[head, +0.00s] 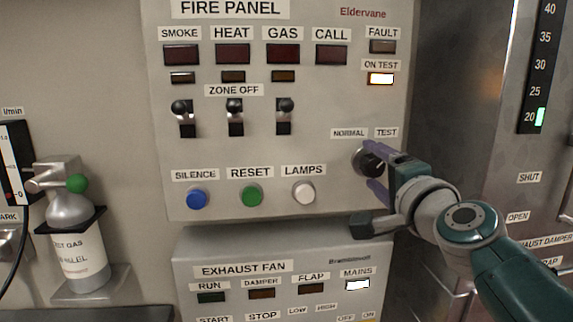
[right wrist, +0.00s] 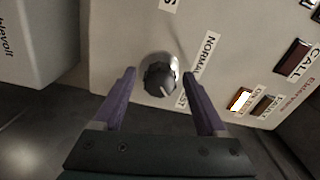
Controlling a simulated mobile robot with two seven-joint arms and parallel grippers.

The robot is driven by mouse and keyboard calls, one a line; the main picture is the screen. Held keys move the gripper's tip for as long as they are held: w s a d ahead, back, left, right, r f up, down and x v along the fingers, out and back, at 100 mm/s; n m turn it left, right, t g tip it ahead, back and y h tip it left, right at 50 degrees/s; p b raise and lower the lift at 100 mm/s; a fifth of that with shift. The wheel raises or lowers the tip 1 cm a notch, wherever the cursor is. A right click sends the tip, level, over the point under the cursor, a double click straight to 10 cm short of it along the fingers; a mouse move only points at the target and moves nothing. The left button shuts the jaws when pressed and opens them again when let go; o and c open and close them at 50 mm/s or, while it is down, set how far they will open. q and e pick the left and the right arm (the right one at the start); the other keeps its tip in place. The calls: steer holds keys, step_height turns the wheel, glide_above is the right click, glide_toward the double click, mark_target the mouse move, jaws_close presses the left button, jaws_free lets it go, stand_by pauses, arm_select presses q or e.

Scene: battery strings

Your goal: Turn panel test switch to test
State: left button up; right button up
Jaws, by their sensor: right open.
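The panel test switch (head: 371,161) is a dark round knob on the fire panel (head: 330,100), below the NORMAL and TEST labels. In the right wrist view the knob (right wrist: 160,80) has a light pointer line angled toward the TEST label side. The ON TEST lamp (head: 381,79) is lit white; it also shows lit in the right wrist view (right wrist: 241,99). My right gripper (head: 376,174) is open, its purple fingers on either side of the knob. In the wrist view gaps show between the fingers (right wrist: 162,87) and the knob. My left gripper is not in view.
Three zone toggles (head: 235,117) and the blue, green and white buttons (head: 251,195) are left of the knob. The exhaust fan panel (head: 300,255) juts out below. A test gas bottle (head: 77,240) stands at left. A metal cabinet (head: 465,100) is at right.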

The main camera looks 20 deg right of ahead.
steer(key=shift+s, duration=0.1)
steer(key=v, duration=0.9)
steer(key=shift+s, duration=0.4)
